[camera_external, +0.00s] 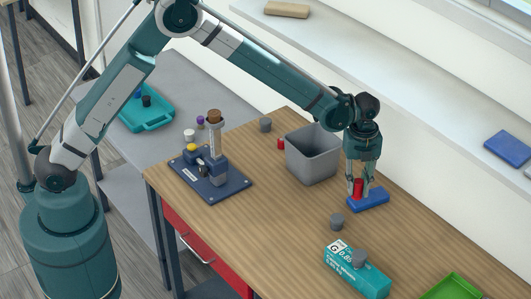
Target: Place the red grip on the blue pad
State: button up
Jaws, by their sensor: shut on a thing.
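The red grip (358,187) is a small upright red cylinder. My gripper (356,190) points down and is shut on it, with its fingers on either side. The blue pad (374,202) is a flat blue block on the wooden table, right below my gripper. The grip's lower end is over the left part of the pad; I cannot tell whether it touches the pad. The fingers hide part of the grip.
A grey bin (313,165) stands just left of my gripper, with a small red piece (281,143) beside it. A blue fixture (210,182) is at left. Another blue block (507,148) lies on the shelf.

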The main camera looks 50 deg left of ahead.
jog(key=shift+f, duration=1.4)
jog(key=shift+f, duration=0.2)
jog(key=o, duration=1)
jog(key=shift+r, duration=0.1)
jog(key=shift+c, duration=0.2)
jog(key=shift+r, duration=0.15)
jog(key=shift+r, duration=2.75)
jog(key=shift+s, duration=0.1)
